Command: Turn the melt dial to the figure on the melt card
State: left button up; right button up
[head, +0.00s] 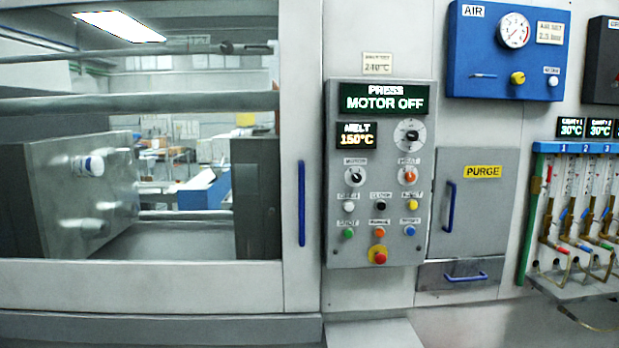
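The melt card (377,64) is a small cream plate on the wall above the control panel; its small print is blurred and its figure looks like 240°C, though the middle digit is not sharp. The melt display (357,136) on the panel reads MELT 150°C. To its right is a round white dial (409,134) with a dark knob, which I take for the melt dial; its scale marks are too small to read. Neither of my grippers is in the head view.
The control panel (339,220) also carries a PRESS MOTOR OFF display (384,98), motor and heat knobs, several coloured buttons and a red stop button (380,257). A blue AIR box (470,50), a PURGE door (484,210) and a blue door handle (302,204) surround it.

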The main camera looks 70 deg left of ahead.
aim_at(412, 135)
jog(key=u, duration=1.85)
